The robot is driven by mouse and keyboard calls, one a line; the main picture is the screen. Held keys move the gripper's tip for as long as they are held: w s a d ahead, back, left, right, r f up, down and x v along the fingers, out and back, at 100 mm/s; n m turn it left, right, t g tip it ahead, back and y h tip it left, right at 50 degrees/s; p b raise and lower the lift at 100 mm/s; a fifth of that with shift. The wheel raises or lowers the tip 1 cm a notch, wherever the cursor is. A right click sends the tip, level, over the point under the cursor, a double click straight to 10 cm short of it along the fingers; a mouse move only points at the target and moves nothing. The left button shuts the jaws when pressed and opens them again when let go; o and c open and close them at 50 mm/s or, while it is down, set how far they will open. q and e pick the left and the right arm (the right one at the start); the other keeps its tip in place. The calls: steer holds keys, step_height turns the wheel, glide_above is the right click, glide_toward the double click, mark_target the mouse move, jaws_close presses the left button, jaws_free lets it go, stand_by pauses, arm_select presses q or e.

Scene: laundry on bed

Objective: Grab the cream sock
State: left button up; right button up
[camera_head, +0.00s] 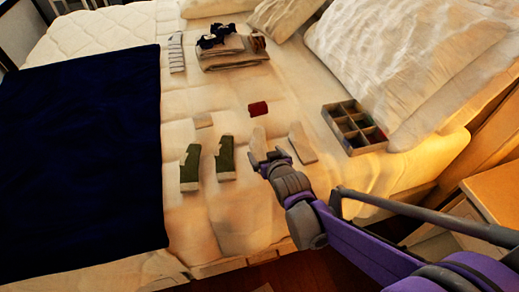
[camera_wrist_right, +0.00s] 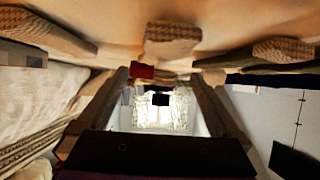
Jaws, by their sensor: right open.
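Two pale cream socks lie on the bed. One cream sock (camera_head: 258,138) is right at the tips of my right gripper (camera_head: 269,160), which partly hides its near end. The other cream sock (camera_head: 302,143) lies just to the right, clear of the gripper. In the right wrist view the nearer cream sock (camera_wrist_right: 172,32) shows at upper centre, beyond the spread fingers of my right gripper (camera_wrist_right: 162,78). The second one (camera_wrist_right: 48,32) is at upper left there. My right gripper is open with nothing between its fingers. My left gripper is not in view.
Two green socks (camera_head: 225,158) (camera_head: 190,167) lie left of the gripper. A red folded cloth (camera_head: 258,110) lies behind. A divided box (camera_head: 335,128) stands to the right near the pillows (camera_head: 410,50). Folded clothes (camera_head: 232,58) lie at the back; a dark blue blanket (camera_head: 80,150) covers the left.

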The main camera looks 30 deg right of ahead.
mark_target(261, 149)
steer(key=b+x, duration=0.1)
steer(key=x, duration=0.1)
steer(key=b+x, duration=0.1)
steer(key=x, duration=0.2)
steer(key=shift+w+f, duration=0.1)
steer(key=shift+f, duration=0.3)
steer(key=c, duration=1)
